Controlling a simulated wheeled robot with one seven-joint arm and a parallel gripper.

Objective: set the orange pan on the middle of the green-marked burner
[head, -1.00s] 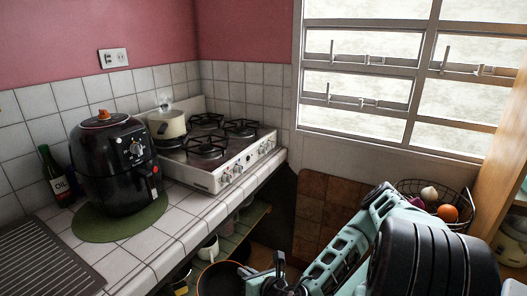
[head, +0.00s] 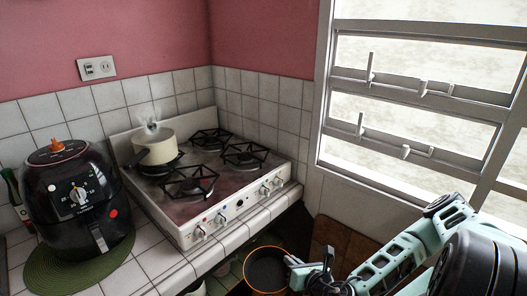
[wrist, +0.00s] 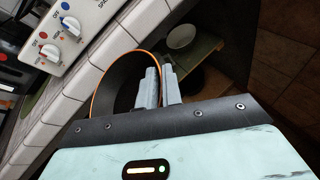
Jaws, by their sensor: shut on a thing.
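The orange pan (head: 265,271) has a dark inside and a thin orange rim. It is beside the counter's front edge, below the stove top, and is tilted. My gripper (head: 307,272) is shut on it at its right side; the handle is mostly hidden. In the wrist view the pan (wrist: 122,82) lies left of and behind my gripper (wrist: 160,84), close to the tiled counter edge. The stove (head: 213,193) has several burners; the front left (head: 189,183), front right (head: 243,155) and back right (head: 211,138) are bare. I cannot make out which has the green mark.
A cream pot (head: 155,147) stands on the back left burner. A black air fryer (head: 78,200) sits on a green mat (head: 45,270) left of the stove. The counter edge (head: 250,228) and knobs (head: 232,208) lie between pan and burners. A window is at right.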

